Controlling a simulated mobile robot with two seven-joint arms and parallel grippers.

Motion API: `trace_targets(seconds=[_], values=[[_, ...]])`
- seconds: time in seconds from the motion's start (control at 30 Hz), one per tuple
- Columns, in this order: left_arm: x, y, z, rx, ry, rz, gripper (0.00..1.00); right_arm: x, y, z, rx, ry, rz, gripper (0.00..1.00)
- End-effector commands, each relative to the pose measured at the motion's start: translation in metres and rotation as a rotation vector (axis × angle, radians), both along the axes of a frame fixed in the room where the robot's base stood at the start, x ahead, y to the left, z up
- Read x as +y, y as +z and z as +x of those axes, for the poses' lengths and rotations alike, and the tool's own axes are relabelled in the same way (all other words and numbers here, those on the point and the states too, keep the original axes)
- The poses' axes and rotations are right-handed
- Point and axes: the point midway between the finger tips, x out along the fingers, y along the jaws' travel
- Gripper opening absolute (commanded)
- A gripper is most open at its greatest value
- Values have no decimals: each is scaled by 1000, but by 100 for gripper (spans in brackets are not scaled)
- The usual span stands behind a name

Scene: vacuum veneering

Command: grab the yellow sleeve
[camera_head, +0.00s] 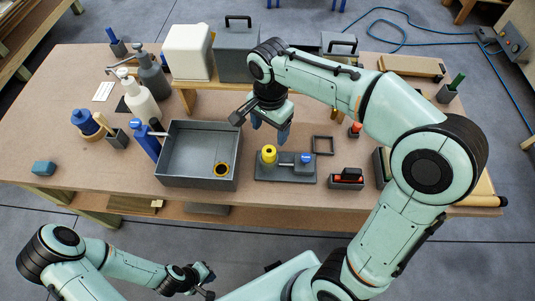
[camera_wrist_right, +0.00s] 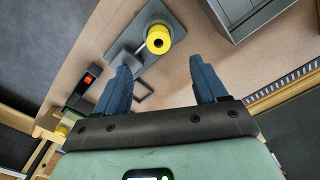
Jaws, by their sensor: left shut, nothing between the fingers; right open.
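The yellow sleeve (camera_head: 268,154) stands upright on the left part of a dark grey base plate (camera_head: 286,178) near the front of the table. It also shows in the right wrist view (camera_wrist_right: 158,39), ahead of the fingertips. My right gripper (camera_head: 270,130) hangs just behind and above the sleeve, pointing down. In the right wrist view its two blue fingers (camera_wrist_right: 158,75) are apart with nothing between them. My left gripper (camera_head: 205,279) is shut and empty, low in front of the table, away from the sleeve.
A blue knob (camera_head: 306,159) stands on the same base, right of the sleeve. A square frame (camera_head: 323,145) and a red-topped block (camera_head: 347,177) lie to the right.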

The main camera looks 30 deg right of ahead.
Motion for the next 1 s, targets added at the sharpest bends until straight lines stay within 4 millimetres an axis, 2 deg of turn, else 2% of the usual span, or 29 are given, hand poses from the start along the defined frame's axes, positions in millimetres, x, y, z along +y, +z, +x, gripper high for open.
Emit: trace_targets(seconds=[0.03, 0.1, 0.37, 0.7, 0.97, 1.0], values=[[0, -3, -3, 3, 0, 0, 0, 0, -13, -1, 6, -1, -2, 72], [0, -5, -4, 5, 0, 1, 0, 0, -24, -1, 6, 0, -2, 72], [0, -7, -5, 6, 0, 0, 0, 1, -44, -1, 1, 0, 0, 72], [0, -10, -8, 8, 0, 1, 0, 4, -88, -6, 1, 0, 0, 72], [0, -9, -8, 8, 0, 1, 0, 3, -92, -6, 0, 0, 0, 72], [0, -9, -8, 8, 0, 1, 0, 3, -92, -6, 0, 0, 0, 68]])
